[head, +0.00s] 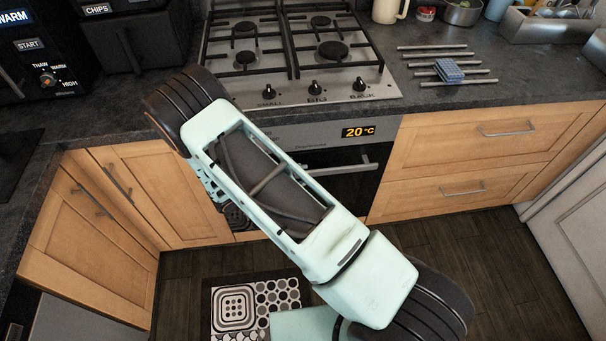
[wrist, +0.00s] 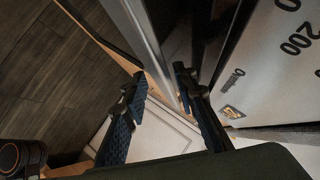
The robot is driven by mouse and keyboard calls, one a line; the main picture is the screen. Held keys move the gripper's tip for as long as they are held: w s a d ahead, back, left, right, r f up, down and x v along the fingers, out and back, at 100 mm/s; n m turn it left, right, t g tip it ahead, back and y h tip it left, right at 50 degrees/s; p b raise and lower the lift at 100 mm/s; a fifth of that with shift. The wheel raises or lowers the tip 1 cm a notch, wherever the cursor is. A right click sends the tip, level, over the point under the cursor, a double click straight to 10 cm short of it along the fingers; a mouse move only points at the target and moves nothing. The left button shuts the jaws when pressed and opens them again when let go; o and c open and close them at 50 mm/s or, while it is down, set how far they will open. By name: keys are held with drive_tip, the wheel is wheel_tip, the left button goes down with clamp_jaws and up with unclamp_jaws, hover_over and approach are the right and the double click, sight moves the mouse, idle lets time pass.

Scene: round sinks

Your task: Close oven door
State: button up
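The oven is built in under the hob, with its control panel (head: 358,132) reading 20 °C. Its dark door (head: 345,190) and bar handle (head: 342,168) show to the right of my arm; my arm hides the left part. The door looks upright or nearly so; I cannot tell whether a small gap remains. In the wrist view, the numbered panel (wrist: 275,65) is at the right, beside a dark surface and a long grey metal strip (wrist: 140,30). My gripper (wrist: 158,86) is open, fingers apart near the strip's lower end; contact is unclear. The head view does not clearly show the gripper.
Wooden drawers (head: 480,150) stand right of the oven, wooden cupboards (head: 95,215) left. The gas hob (head: 290,50) and dark worktop (head: 415,95) are above. A patterned mat (head: 250,305) lies on the dark floor (head: 480,250), which is clear at the right.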

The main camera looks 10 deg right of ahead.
drive_tip(key=v, duration=1)
drive_tip(key=shift+r, duration=0.15)
